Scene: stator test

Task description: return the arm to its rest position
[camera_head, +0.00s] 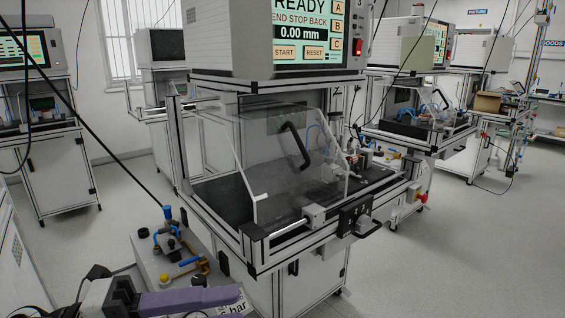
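At the bottom left, a dark body with long purple finger-like parts (190,299) appears to be my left gripper, cut off by the lower edge. Whether its fingers are open or shut, or hold anything, cannot be made out. It is in front of a grey bench unit and apart from the test station. The central test station (285,262) has a clear tilted cover (250,150) with a black handle (296,145) over a dark work surface (220,192). My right gripper is not in view.
A screen (305,30) above the station reads "READY", "END STOP BACK" and "0.00 mm". A grey unit (150,262) with blue and brass fittings (172,238) stands left of the station. Similar stations stand behind. The floor (450,260) at the right is clear.

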